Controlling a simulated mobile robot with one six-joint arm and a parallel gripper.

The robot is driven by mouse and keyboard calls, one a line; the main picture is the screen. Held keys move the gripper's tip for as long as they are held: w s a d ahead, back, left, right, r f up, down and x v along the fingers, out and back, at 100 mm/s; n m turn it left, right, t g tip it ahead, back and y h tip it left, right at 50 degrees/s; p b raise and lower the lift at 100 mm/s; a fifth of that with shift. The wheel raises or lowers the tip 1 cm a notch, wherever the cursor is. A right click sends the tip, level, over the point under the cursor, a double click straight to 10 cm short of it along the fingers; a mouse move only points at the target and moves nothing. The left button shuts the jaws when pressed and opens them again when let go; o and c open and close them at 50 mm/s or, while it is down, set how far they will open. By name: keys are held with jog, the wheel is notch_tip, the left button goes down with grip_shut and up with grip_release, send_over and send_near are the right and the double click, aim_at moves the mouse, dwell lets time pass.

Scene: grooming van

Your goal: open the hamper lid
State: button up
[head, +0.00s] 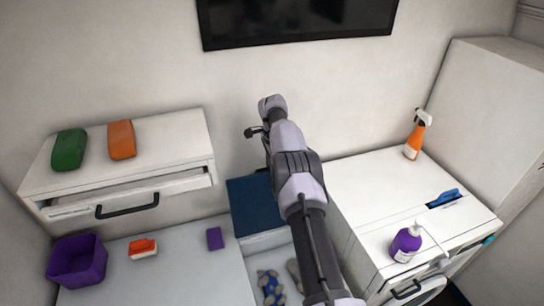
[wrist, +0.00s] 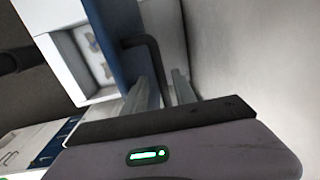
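The hamper lid (head: 252,207) is a dark blue panel in the middle of the head view, beside my arm. It stands raised at the back of the white hamper (head: 262,240), whose inside shows. In the wrist view the lid (wrist: 113,35) appears as a blue slab with a dark bent bar handle (wrist: 150,58). My gripper (wrist: 166,90) has its two grey fingers apart, with the handle bar running down between them. I cannot tell whether they touch it. In the head view my arm mostly hides the gripper.
A blue toy (head: 269,287) lies in the hamper. A white cabinet (head: 375,195) with a spray bottle (head: 414,137) and purple pump bottle (head: 405,244) stands close right. A white drawer unit (head: 180,140) is at left. The wall is close behind.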

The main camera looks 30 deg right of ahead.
notch_tip(320, 180, up, 17)
jog(key=s+p, duration=0.1)
jog(key=p, duration=0.3)
jog(key=shift+a+f+p, duration=0.15)
jog(key=shift+p, duration=0.25)
jog(key=s+a+f+n+t+b, duration=0.15)
jog(key=s+a+n+b, duration=0.4)
jog(key=a+b, duration=0.55)
jog(key=s+a+f+n+t+b, duration=0.15)
jog(key=s+a+n+b, duration=0.4)
jog(key=b, duration=0.75)
jog(key=s+a+f+n+b, duration=0.2)
jog(key=s+a+f+b, duration=0.2)
jog(key=s+f+b, duration=0.2)
jog(key=s+a+f+n+t+y+b, duration=0.1)
jog(key=s+a+f+b, duration=0.4)
jog(key=s+f, duration=0.6)
jog(key=s+a+f+n+t+y+b, duration=0.1)
jog(key=s+a+f+b, duration=0.4)
jog(key=s, duration=0.5)
notch_tip(320, 180, down, 4)
jog(key=shift+a+r+n+b, duration=0.15)
jog(key=shift+a+n+b, duration=0.1)
jog(key=shift+n+b, duration=0.7)
